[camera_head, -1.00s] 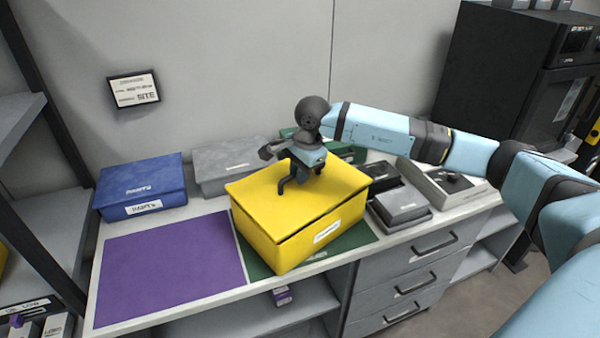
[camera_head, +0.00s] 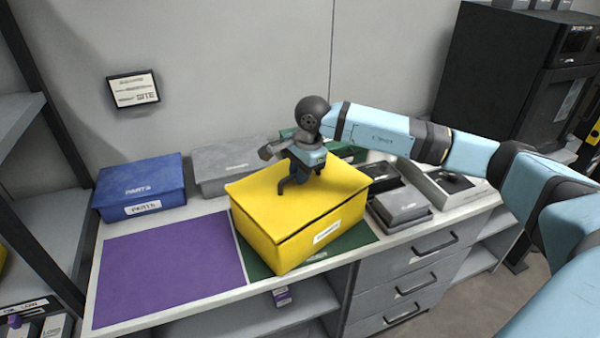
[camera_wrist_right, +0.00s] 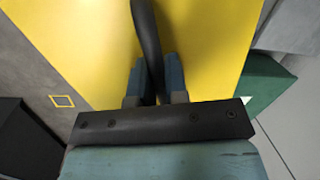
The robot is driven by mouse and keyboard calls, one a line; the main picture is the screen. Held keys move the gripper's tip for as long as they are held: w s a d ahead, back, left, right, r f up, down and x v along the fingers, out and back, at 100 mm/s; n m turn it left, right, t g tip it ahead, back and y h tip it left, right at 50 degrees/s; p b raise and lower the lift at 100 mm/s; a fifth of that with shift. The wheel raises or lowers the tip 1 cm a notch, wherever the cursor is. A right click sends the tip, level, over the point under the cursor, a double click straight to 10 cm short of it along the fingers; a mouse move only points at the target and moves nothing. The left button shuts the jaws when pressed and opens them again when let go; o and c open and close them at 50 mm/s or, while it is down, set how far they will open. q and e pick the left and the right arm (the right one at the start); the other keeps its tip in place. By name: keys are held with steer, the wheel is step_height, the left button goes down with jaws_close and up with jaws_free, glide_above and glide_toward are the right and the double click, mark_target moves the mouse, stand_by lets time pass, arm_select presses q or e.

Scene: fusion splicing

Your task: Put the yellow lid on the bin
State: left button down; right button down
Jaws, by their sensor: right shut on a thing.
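The yellow bin (camera_head: 325,237) stands on a green mat (camera_head: 262,262) on the counter. The yellow lid (camera_head: 262,205) lies over the bin's top, with a thin dark gap visible along its front edge. My right gripper (camera_head: 292,182) is above the lid and shut on its dark handle; the wrist view shows the handle (camera_wrist_right: 146,40) between the fingertips (camera_wrist_right: 155,75), with the yellow lid (camera_wrist_right: 85,40) beneath. Whether the lid is fully seated all round cannot be told. My left gripper is not in view.
A blue parts box (camera_head: 140,186) and a grey box (camera_head: 228,165) stand at the back. Smaller grey boxes (camera_head: 402,206) are right of the bin. A purple mat (camera_head: 170,265) at the left is bare. A dark shelf post (camera_head: 45,120) rises at the left.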

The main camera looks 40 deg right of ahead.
steer(key=shift+f+b, duration=0.55)
steer(key=shift+f, duration=0.05)
stand_by(0.4)
steer(key=c, duration=1.1)
jaws_free()
steer(key=shift+o, duration=0.2)
steer(key=shift+r, duration=0.3)
step_height(320, 180, up, 13)
steer(key=s+d, duration=0.1)
steer(key=s, duration=0.1)
steer(key=shift+d, duration=0.25)
